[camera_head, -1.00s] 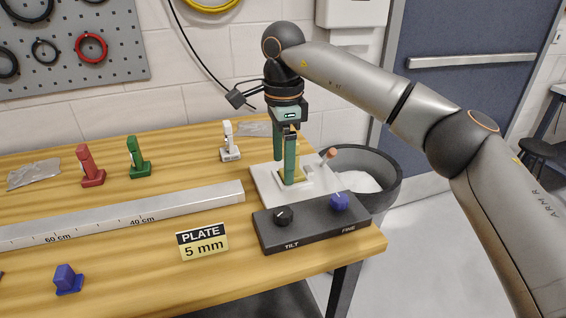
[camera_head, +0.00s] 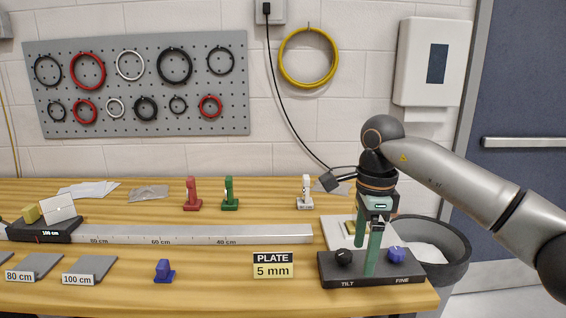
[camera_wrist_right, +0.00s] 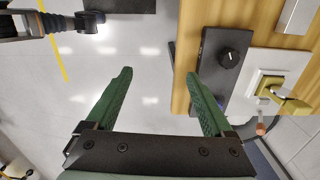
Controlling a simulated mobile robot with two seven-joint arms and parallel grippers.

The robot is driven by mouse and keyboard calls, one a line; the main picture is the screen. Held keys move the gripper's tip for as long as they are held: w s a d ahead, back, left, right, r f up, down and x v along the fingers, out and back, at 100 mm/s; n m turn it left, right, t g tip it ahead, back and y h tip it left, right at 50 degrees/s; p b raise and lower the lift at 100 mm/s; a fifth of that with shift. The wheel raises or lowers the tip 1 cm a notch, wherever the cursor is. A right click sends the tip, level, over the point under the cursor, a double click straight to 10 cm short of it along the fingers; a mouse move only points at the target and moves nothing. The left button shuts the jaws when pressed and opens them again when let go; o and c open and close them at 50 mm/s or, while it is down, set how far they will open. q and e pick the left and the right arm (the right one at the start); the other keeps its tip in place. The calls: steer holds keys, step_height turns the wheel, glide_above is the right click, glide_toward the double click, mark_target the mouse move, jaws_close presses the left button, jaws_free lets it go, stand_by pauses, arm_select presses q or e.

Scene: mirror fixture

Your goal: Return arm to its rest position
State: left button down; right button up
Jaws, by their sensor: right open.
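My right gripper (camera_head: 366,258) shows in the head view at the right end of the bench. Its green fingers overlap the dark control box (camera_head: 330,272) in the picture. In the right wrist view the gripper (camera_wrist_right: 160,73) is open, with nothing between its fingers. Bare floor shows between and beyond them, and the control box (camera_wrist_right: 212,85) lies to their right. The white base plate (camera_head: 332,232) with its yellow piece (camera_wrist_right: 292,105) is partly hidden behind the gripper in the head view. My left gripper does not show.
The bench (camera_head: 215,290) carries a long rail (camera_head: 270,234) with a carriage (camera_head: 45,232) at its left end. Red (camera_head: 192,196), green (camera_head: 229,195) and white (camera_head: 305,196) holders stand behind it. A grey bin (camera_head: 448,238) stands right of the bench.

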steer(key=s+a+f+g+y, duration=0.25)
steer(key=a+f+y, duration=0.35)
steer(key=a, duration=0.5)
steer(key=s+a+r+m+t+y+p, duration=0.1)
steer(key=s+a+m+y+p, duration=0.1)
steer(key=s+a+m+y, duration=0.35)
steer(key=s+a+r+m+t+y+p, duration=0.1)
steer(key=s+a+m+t+y+p, duration=0.1)
steer(key=a+m+y, duration=0.6)
steer(key=w+d+f+m+t+h+p, duration=0.1)
steer(key=d+f+m+t+h, duration=0.55)
steer(key=m, duration=0.75)
steer(key=w+d+f+m+t+h+p, duration=0.1)
steer(key=d+f+m+t+h, duration=0.3)
steer(key=d+f+m+t, duration=0.7)
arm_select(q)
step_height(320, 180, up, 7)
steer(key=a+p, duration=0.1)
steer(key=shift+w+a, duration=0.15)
arm_select(e)
steer(key=s+d+f+m+g+h, duration=0.3)
steer(key=s+d+f+m+g, duration=0.1)
steer(key=s, duration=0.4)
steer(key=s+d+f+m+g+h, duration=0.4)
steer(key=s+f+m, duration=0.3)
steer(key=s+m, duration=0.2)
steer(key=shift+s+d+f+g, duration=0.3)
steer(key=shift+d+g, duration=0.1)
steer(key=shift+d, duration=0.05)
